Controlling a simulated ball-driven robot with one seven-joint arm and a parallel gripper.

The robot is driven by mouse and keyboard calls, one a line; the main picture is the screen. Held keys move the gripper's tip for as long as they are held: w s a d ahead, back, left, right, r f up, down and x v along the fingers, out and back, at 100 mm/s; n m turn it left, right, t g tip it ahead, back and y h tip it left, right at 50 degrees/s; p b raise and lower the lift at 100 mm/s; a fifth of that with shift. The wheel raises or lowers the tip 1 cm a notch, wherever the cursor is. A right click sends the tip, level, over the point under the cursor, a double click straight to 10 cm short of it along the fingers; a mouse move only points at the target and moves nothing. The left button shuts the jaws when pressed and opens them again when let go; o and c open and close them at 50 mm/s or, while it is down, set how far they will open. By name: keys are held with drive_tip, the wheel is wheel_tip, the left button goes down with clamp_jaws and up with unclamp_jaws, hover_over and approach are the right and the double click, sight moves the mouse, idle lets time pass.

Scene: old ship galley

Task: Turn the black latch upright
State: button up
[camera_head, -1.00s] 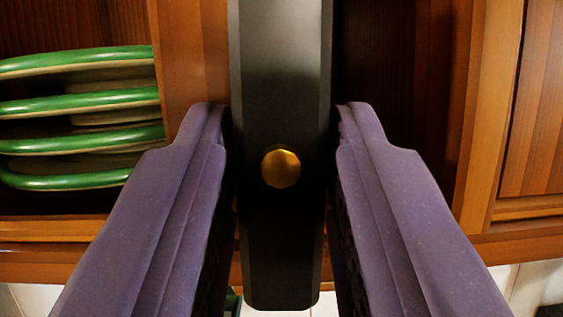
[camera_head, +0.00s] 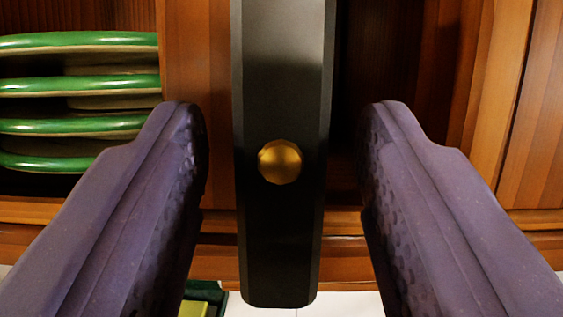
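The black latch (camera_head: 281,215) is a long dark bar with a round brass knob (camera_head: 280,162) on it. It stands upright in the picture, running from the top edge down to a rounded lower end in front of the wooden cabinet. My gripper (camera_head: 284,130) has two purple fingers, one on each side of the latch. The fingers are open, with a visible gap between each finger and the bar, so neither touches it. The upper end of the latch is out of view.
Green-rimmed plates (camera_head: 80,85) are stacked in an open compartment at the left. A dark recess (camera_head: 390,60) lies right of the latch, beside wooden panelling (camera_head: 535,110). A green and yellow object (camera_head: 203,302) shows partly at the bottom, near a pale surface (camera_head: 345,304).

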drive_tip(key=b+v, duration=0.1)
drive_tip(key=v, duration=0.7)
drive_tip(key=shift+w, duration=0.1)
